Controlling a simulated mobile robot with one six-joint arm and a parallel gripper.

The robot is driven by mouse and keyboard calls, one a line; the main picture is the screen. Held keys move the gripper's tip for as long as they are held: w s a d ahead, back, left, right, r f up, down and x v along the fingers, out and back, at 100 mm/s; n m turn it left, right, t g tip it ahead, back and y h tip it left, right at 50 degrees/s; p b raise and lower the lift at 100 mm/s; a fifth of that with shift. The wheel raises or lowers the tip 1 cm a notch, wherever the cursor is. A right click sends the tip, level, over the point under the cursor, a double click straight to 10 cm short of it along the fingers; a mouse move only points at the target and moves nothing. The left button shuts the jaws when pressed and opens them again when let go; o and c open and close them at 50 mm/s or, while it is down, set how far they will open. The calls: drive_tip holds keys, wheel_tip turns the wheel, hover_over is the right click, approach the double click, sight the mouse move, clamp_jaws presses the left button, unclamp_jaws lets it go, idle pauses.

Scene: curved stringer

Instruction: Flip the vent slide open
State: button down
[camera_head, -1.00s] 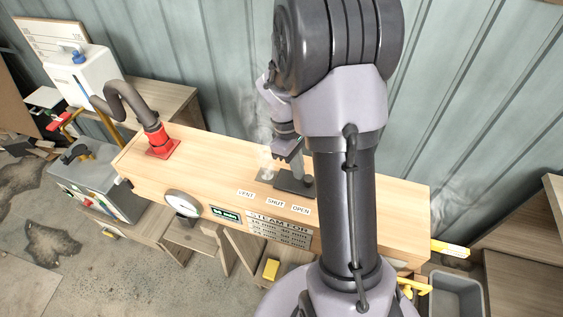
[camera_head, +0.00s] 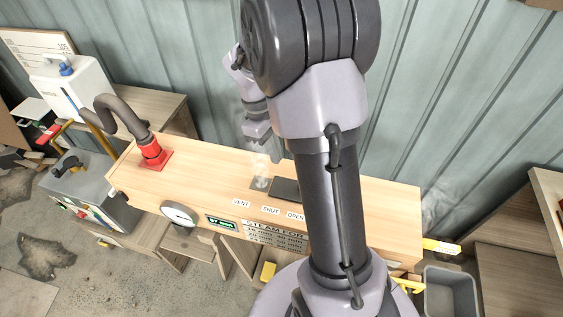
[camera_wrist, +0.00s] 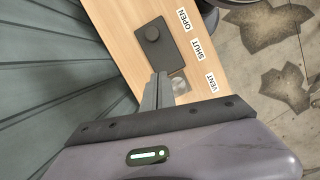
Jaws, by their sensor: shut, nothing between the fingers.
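The vent slide (camera_head: 286,188) is a dark flat plate on top of the wooden box. In the wrist view, the slide (camera_wrist: 165,45) carries a round black knob (camera_wrist: 152,34) and lies beside the OPEN and SHUT labels. The round vent hole (camera_wrist: 179,86) beside it is uncovered, and faint steam rises there in the head view (camera_head: 262,172). My gripper (camera_wrist: 160,80) is shut and empty, its fingertips apart from the knob. In the head view it is raised above the box, partly hidden by my arm.
The wooden box (camera_head: 200,185) bears VENT, SHUT and OPEN labels, a round gauge (camera_head: 180,213) and a green-lit display (camera_head: 221,222). A red fitting (camera_head: 152,156) with a dark hose stands at its left end. A corrugated wall (camera_head: 200,60) rises behind.

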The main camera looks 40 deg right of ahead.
drive_tip(key=v, duration=0.3)
drive_tip(key=shift+w+f, duration=0.1)
drive_tip(key=shift+w, duration=0.15)
drive_tip(key=s+a+f+m+t+y+b, duration=0.3)
drive_tip(key=s+a+m+t+b, duration=0.5)
drive_tip(key=s+a+b, duration=0.7)
drive_tip(key=a+f+m+b, duration=0.1)
drive_tip(key=a+b, duration=0.1)
drive_tip(key=a, duration=0.2)
drive_tip(key=shift+f, duration=0.15)
drive_tip(key=shift+s+a, duration=0.1)
drive_tip(key=shift+s, duration=0.1)
